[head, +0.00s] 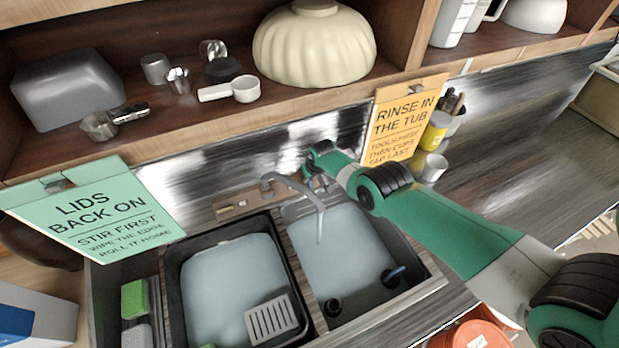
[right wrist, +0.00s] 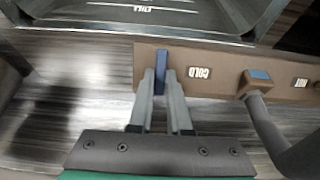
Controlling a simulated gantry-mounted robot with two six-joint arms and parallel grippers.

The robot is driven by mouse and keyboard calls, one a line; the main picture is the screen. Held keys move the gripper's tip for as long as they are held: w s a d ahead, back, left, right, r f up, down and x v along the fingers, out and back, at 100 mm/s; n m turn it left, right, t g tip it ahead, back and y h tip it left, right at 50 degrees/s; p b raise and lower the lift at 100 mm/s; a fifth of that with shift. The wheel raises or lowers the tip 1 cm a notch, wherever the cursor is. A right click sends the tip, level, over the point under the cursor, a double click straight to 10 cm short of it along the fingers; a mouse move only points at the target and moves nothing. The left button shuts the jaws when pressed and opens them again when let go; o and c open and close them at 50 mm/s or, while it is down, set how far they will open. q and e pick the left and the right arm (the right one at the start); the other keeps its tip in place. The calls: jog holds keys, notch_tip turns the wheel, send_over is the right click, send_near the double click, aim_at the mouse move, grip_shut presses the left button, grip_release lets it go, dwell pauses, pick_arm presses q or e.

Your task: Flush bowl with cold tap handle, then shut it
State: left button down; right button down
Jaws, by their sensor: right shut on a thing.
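The blue cold tap handle (right wrist: 161,72) stands on a brown tap plate (right wrist: 225,72) beside the upside-down COLD label. My right gripper (right wrist: 160,82) is shut on this handle. In the head view my right gripper (head: 318,182) is behind the sink, by the tap, and its fingertips are hard to make out. The grey spout (head: 298,187) reaches over the right sink bowl (head: 345,250), which shows pale blue-grey liquid. A thin pale streak below the spout tip looks like running water. My left gripper is not in view.
A black tub (head: 178,290) with liquid and a grey grate (head: 270,320) fills the left side. An orange sign (head: 400,120) and cups (head: 430,168) stand close beyond my right arm. A shelf overhangs behind.

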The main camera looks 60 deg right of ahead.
jog(key=m, duration=0.4)
jog(key=shift+s+d+t+y, duration=0.2)
jog(key=shift+t+y, duration=0.1)
jog(key=shift+t, duration=0.1)
jog(key=m, duration=0.2)
jog(key=m+t+p, duration=0.1)
jog(key=m, duration=0.1)
jog(key=shift+s+f, duration=0.15)
jog(key=shift+s, duration=0.05)
jog(key=m+t, duration=0.1)
jog(key=m, duration=0.3)
jog(key=shift+s+f+m+p, duration=0.1)
jog(key=shift+s+m+p, duration=0.05)
jog(key=shift+m+p, duration=0.25)
jog(key=shift+s+a+f+m+t+p, duration=0.1)
jog(key=shift+m+t+p, duration=0.2)
jog(key=shift+m, duration=0.75)
jog(key=shift+s+f+m+t+p, duration=0.15)
jog(key=shift+m+t, duration=0.15)
jog(key=shift+m, duration=0.75)
jog(key=shift+w, duration=0.1)
jog(key=c, duration=0.9)
grip_release()
jog(key=shift+r, duration=0.15)
jog(key=shift+o, duration=0.2)
jog(key=shift+w, duration=0.1)
